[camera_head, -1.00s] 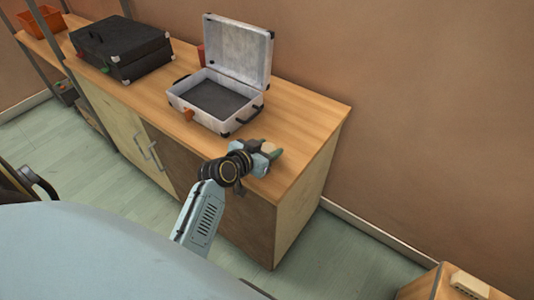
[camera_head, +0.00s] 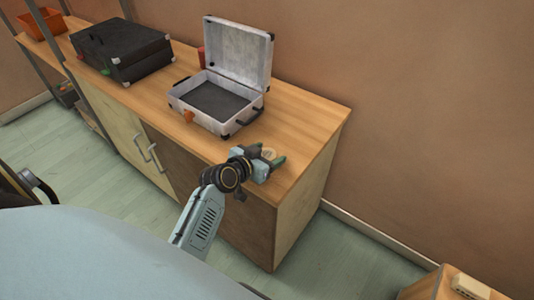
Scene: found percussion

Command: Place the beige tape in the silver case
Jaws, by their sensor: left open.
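The silver case (camera_head: 197,102) stands open on the wooden cabinet top, its lid raised at the back and its dark-lined inside bare. The beige tape (camera_head: 269,152) is a small round roll on the cabinet top, to the right of the case and near the front edge. My left gripper (camera_head: 269,156) is open at the tape, with one finger on each side of it in the picture. The gripper partly hides the tape, and I cannot tell whether the fingers touch it. My right gripper is not in view.
A closed black case (camera_head: 122,50) lies on the cabinet top (camera_head: 305,122) to the left of the silver case. A red object (camera_head: 201,55) stands behind the silver case. An orange bin (camera_head: 41,22) is at the far left. The cabinet top's right end is clear.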

